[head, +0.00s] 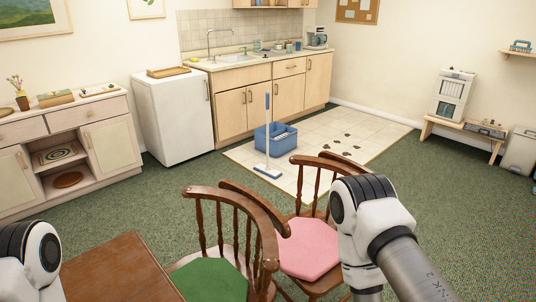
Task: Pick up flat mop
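The flat mop (268,140) stands upright on the tiled floor patch in front of the kitchen units. It has a blue grip at the top, a pale pole and a flat blue head (267,172) resting on the floor. A blue bucket (283,138) stands right beside and behind it. Parts of my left arm show at the lower left and parts of my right arm at the lower right, both far from the mop. Neither gripper is in view.
Two wooden chairs, with a green cushion (209,281) and a pink cushion (309,247), and a brown table (120,270) stand between me and the mop. Dark spots (347,135) mark the tiles. Green carpet (420,170) is open on the right.

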